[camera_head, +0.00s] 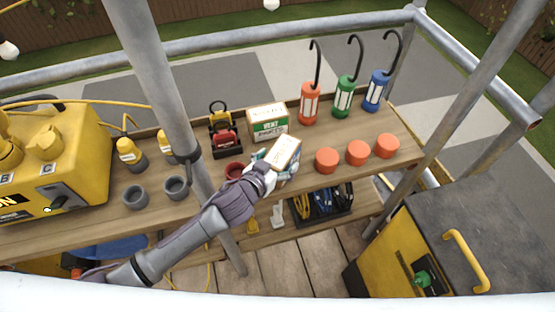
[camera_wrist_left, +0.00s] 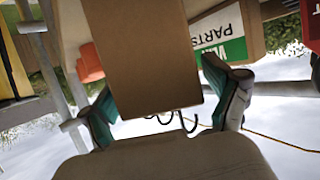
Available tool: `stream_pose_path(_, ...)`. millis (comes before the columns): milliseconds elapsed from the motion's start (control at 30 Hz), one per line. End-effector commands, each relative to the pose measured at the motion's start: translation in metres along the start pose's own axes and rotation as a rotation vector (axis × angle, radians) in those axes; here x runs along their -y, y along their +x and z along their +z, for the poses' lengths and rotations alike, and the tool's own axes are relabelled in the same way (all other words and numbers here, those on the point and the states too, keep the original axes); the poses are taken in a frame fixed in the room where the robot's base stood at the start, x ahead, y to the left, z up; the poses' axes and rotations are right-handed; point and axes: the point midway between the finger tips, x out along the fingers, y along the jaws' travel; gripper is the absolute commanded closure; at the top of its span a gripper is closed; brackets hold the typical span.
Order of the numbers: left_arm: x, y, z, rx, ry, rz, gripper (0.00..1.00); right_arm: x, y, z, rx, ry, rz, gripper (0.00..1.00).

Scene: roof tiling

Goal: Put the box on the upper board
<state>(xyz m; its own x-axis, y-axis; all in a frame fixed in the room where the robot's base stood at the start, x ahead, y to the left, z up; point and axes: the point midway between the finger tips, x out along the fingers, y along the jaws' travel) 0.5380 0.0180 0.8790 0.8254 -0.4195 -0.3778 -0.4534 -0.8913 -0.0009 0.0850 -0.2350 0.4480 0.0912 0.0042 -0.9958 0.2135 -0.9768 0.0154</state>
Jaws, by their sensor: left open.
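A cardboard box (camera_head: 285,152) with a pale label on top is at my left gripper (camera_head: 276,167), near the front edge of the upper board (camera_head: 330,138). In the left wrist view the plain brown side of this box (camera_wrist_left: 142,62) fills the space ahead, between the spread fingers of the left gripper (camera_wrist_left: 170,108). The gripper is open; whether its pads touch the box is unclear. I cannot tell whether the box rests on the board. A second box, green and white and marked VENT PARTS (camera_head: 268,121), stands on the upper board behind it. My right gripper is not in view.
Several orange caps (camera_head: 357,153) sit to the right on the upper board, with hooked lamps (camera_head: 344,100) behind. A red-and-black tool (camera_head: 224,135) and grey cups (camera_head: 176,188) are left. A lower board (camera_head: 363,203) holds a black tray (camera_head: 325,207). A metal pole (camera_head: 160,85) crosses the left side.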

Motion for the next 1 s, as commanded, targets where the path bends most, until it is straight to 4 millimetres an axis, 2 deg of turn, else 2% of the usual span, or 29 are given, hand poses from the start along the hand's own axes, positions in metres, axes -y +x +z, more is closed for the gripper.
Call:
stream_pose_path(167, 0.0, -0.003, -0.003, 0.0, 0.001, 0.0, 0.11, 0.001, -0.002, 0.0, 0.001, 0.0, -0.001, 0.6)
stream_pose_path(267, 0.0, -0.016, -0.001, 0.0, 0.0, 0.001, 0.11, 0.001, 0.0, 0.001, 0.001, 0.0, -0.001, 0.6)
stream_pose_path(500, 0.0, -0.068, -0.001, 0.0, 0.001, 0.001, 0.11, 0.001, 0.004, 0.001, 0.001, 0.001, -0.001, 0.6)
stream_pose_path(700, 0.0, -0.104, -0.001, 0.0, 0.0, 0.001, 0.11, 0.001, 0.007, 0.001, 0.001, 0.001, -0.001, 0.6)
stream_pose_path(833, 0.001, -0.116, -0.002, 0.0, 0.001, -0.001, 0.11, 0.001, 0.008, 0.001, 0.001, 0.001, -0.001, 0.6)
stream_pose_path(1000, 0.0, -0.121, -0.003, -0.001, 0.001, -0.001, 0.11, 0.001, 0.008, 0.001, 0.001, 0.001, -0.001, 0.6)
